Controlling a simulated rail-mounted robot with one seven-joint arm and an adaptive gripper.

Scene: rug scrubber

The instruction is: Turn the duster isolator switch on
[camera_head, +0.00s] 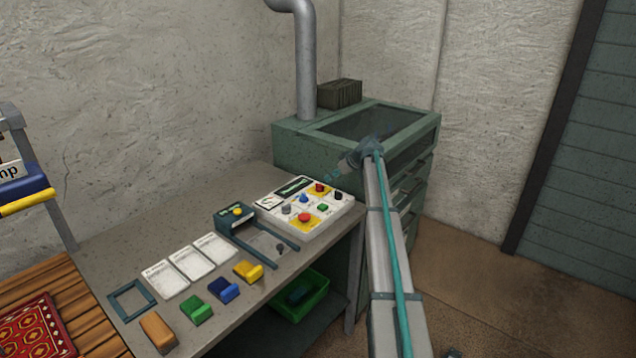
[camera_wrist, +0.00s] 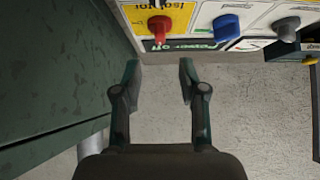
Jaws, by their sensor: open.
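The isolator switch is a red knob (camera_head: 320,187) on a yellow patch at the far right corner of a white control panel (camera_head: 268,201). In the wrist view the red knob (camera_wrist: 159,27) is at the top, with its "Isolator" label upside down. Its handle appears to point toward the bottom of that view. A strip beside it reads "Power off". My gripper (camera_wrist: 160,78) is open and empty, its fingertips just short of the panel edge and apart from the knob. In the head view my gripper (camera_head: 337,174) hovers near the panel's far right corner.
A blue knob (camera_wrist: 227,25) and a grey knob (camera_wrist: 287,28) sit beside the red one. A red button (camera_head: 305,217) and green switch (camera_head: 322,207) are also on the panel. A green cabinet (camera_head: 290,146) stands close behind. Cards and coloured blocks lie on the bench (camera_head: 120,265).

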